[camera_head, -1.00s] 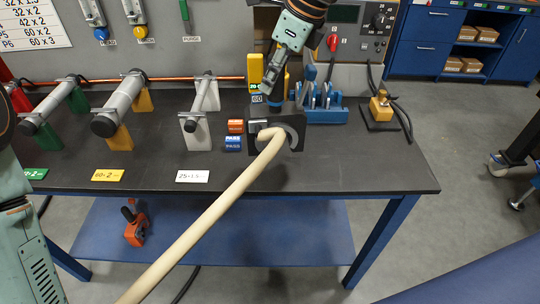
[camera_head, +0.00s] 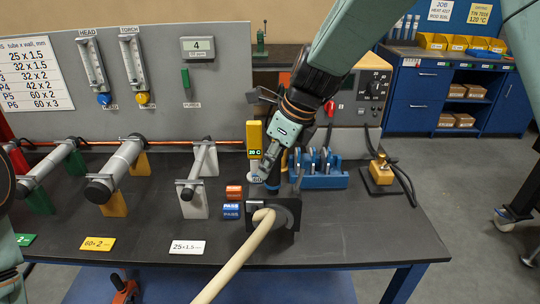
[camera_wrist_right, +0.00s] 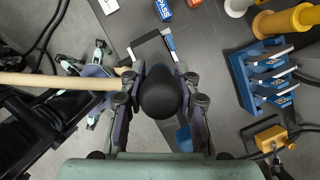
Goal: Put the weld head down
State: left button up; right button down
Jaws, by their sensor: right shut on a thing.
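The weld head (camera_head: 287,212) is a dark block with a rounded opening at the front right part of the bench, with a beige hose (camera_head: 238,262) running from it down out of view. My right gripper (camera_head: 268,168) is above it, pointing down, shut on its handle. In the right wrist view, the handle's rounded black top (camera_wrist_right: 161,93) sits between the fingers, and the hose (camera_wrist_right: 55,81) runs left. I cannot tell whether the head's underside touches the bench.
Orange and blue blocks (camera_head: 231,211) stand close left of the head. A blue rack (camera_head: 322,178) and a yellow tool on a dark base (camera_head: 380,178) stand to its right. Clamped tubes (camera_head: 118,170) fill the left. Bare bench (camera_head: 365,232) lies at the front right.

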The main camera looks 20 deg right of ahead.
aim_at(270, 174)
jog(key=shift+s, duration=0.15)
jog(key=shift+s+f, duration=0.2)
jog(key=shift+f, duration=0.1)
jog(key=shift+b+x, duration=0.3)
jog(key=shift+x, duration=0.85)
jog(key=shift+w+d+f, duration=0.1)
jog(key=shift+w+f, duration=0.2)
jog(key=shift+f, duration=0.1)
jog(key=c, duration=1.4)
grip_release()
jog(key=shift+s+d+f, duration=0.1)
jog(key=shift+s, duration=0.1)
jog(key=shift+c, duration=0.2)
jog(key=o, duration=0.3)
jog(key=shift+s+r, duration=0.25)
jog(key=shift+s, duration=0.15)
jog(key=shift+o, duration=0.7)
jog(key=shift+w+f, duration=0.15)
jog(key=shift+w, duration=0.2)
jog(key=p+v, duration=0.2)
jog(key=v, duration=0.9)
pick_arm(q)
jog(key=shift+s+a+r, duration=0.1)
jog(key=shift+s+r, duration=0.15)
jog(key=shift+r, duration=0.5)
pick_arm(e)
jog(key=shift+s+r, duration=0.4)
jog(key=shift+r, duration=0.2)
